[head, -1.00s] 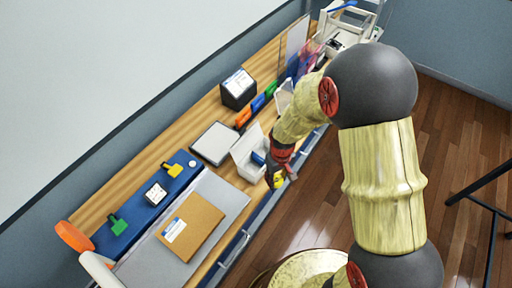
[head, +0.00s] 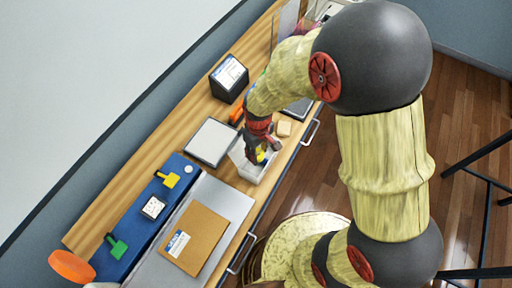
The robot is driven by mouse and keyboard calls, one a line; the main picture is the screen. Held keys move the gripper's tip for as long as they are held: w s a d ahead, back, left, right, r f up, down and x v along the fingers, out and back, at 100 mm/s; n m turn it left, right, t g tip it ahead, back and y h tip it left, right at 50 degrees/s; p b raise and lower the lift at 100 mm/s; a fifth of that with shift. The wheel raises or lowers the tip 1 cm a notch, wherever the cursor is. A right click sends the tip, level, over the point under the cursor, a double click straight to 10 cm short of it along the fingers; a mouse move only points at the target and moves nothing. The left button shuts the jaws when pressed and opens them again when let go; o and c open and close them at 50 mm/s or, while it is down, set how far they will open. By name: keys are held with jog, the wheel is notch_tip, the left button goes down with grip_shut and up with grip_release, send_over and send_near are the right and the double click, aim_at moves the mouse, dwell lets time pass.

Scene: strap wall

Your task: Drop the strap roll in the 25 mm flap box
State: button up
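My gripper (head: 262,155) points down at the front side of the workbench, over a white open-topped box (head: 245,166). Its dark fingers overlap the box in the picture; I cannot tell how deep they reach. A small yellow patch (head: 261,157) shows at the fingertips. I cannot tell whether it is a strap roll or part of the gripper, nor whether the fingers are shut. No size label is readable, so I cannot tell which container is the 25 mm flap box.
A flat white-topped box (head: 212,141) lies beside the white box. A dark labelled box (head: 229,78) stands behind. An orange item (head: 237,114) and a beige block (head: 284,128) are near my arm. A blue panel (head: 145,210) and a brown cardboard piece (head: 194,237) lie to the left.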

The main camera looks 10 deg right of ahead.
aim_at(258, 153)
notch_tip(258, 153, down, 5)
jog(key=b, duration=0.3)
jog(key=shift+w+f, duration=0.1)
jog(key=shift+f, duration=0.1)
jog(key=o, duration=1.1)
jog(key=shift+r, duration=0.1)
notch_tip(258, 153, up, 12)
jog(key=shift+f, duration=0.1)
dwell(0.3)
